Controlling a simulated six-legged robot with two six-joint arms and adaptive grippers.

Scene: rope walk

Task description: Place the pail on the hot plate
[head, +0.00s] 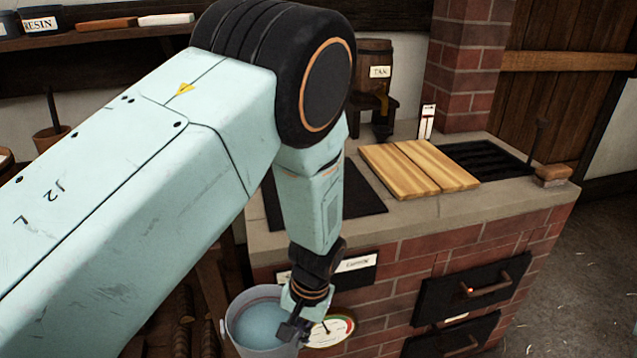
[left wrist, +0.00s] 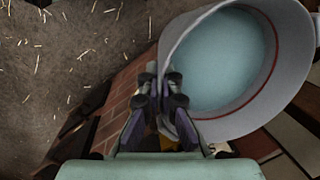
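The grey pail (head: 240,316) holds blue-grey liquid and is in front of the brick stove's left part, below its top. It fills the upper right of the left wrist view (left wrist: 292,105). My left gripper (head: 292,328) is at the pail's rim; in the left wrist view its fingers (left wrist: 163,88) sit on both sides of the pail's wall, closed on it. A flat black plate (head: 364,205), which looks like the hot plate, lies on the stove top, partly hidden behind my left arm. Nothing is seen standing on its visible part. My right gripper is out of view.
A wooden board (head: 418,167) lies on the stove top right of the black plate, with a dark grate (head: 487,160) beyond. A small barrel (head: 374,75) labelled TAR stands behind. A round dial (head: 330,331) is on the stove front near the pail.

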